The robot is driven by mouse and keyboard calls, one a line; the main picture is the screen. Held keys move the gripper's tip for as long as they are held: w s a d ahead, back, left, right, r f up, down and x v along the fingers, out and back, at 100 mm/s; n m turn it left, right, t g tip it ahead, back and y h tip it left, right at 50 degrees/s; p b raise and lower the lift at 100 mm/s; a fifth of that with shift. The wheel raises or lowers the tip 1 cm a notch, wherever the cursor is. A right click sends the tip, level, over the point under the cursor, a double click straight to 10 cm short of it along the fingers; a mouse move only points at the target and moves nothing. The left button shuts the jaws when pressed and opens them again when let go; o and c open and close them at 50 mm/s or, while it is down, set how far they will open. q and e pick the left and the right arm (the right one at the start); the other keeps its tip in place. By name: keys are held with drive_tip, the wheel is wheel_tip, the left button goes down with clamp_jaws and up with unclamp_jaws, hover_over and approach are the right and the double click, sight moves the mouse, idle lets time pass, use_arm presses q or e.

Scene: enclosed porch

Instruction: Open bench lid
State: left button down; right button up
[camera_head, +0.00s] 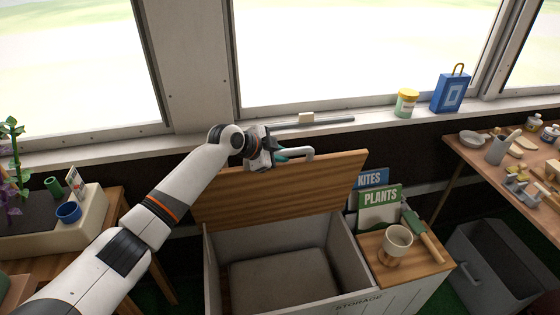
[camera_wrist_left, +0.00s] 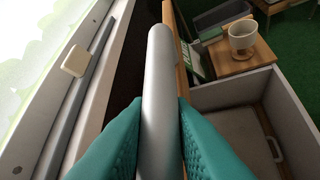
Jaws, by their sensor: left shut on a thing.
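The bench lid (camera_head: 282,190) is a wooden panel raised steeply at the back of the open storage bench (camera_head: 343,250). The bench has grey inner walls and a cushion-like grey block (camera_head: 283,277) at its bottom. My left gripper (camera_head: 285,155) is at the lid's top edge, shut on the grey lid handle (camera_head: 309,154). In the left wrist view the handle (camera_wrist_left: 158,95) runs between the teal fingers (camera_wrist_left: 155,135), one on each side. My right gripper is in neither view.
The window sill behind holds a grey rod (camera_head: 320,122), a jar (camera_head: 406,103) and a blue bag (camera_head: 450,92). A grey bin (camera_head: 490,265) is at right.

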use_arm(q)
drive_tip(key=shift+w+a, duration=0.15)
drive_tip(key=shift+w, duration=0.25)
drive_tip(key=shift+r, duration=0.1)
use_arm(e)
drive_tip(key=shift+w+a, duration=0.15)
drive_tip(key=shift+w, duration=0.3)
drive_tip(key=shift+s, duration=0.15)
use_arm(q)
drive_tip(key=c, duration=1.3)
unclamp_jaws()
drive_tip(key=shift+s, duration=0.1)
drive_tip(key=v, duration=1.2)
